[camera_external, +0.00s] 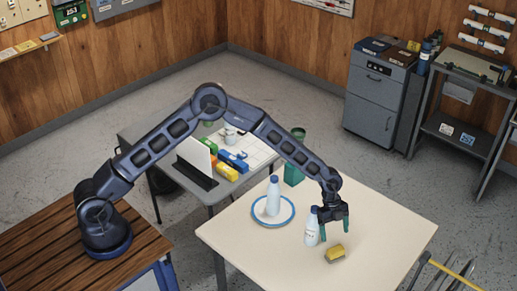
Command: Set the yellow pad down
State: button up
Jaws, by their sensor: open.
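A yellow pad (335,254) with a greyish lower side lies on the pale table (385,235), near its front right part. My gripper (334,230) is open, pointing down just above and behind the pad. Its two greenish fingertips are apart, with nothing seen between them. The pad looks apart from the fingers, though the exact gap is hard to tell from this view.
A white bottle (311,229) stands close to the left of my gripper. Another bottle with a blue cap (273,196) stands on a blue-rimmed plate (257,216). A green container (293,174) is at the table's back edge. The table's right side is clear.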

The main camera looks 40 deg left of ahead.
jog(key=v, duration=0.3)
jog(key=shift+a+r, duration=0.1)
dwell(0.5)
jog(key=s+a+r+n+t+y, duration=0.1)
jog(key=s+a+r+n, duration=0.2)
jog(key=a+r, duration=0.75)
jog(key=s+a+r+n+t+y, duration=0.1)
jog(key=s+a+r+n+t, duration=0.2)
jog(key=a+r, duration=0.75)
jog(key=s+a+r+n+y, duration=0.15)
jog(key=a+r+n, duration=0.4)
jog(key=a, duration=0.85)
jog(key=s+a+r+n+t, duration=0.15)
jog(key=s+a+r, duration=0.25)
jog(key=s+a, duration=0.4)
jog(key=s+a+r+n, duration=0.3)
jog(key=s+a+r, duration=0.1)
jog(key=s+a, duration=0.35)
jog(key=s+a+f+n, duration=0.2)
jog(key=s+a+n, duration=0.4)
jog(key=s, duration=0.8)
jog(key=a, duration=0.3)
jog(key=shift+s+t, duration=0.35)
jog(key=shift+s, duration=0.05)
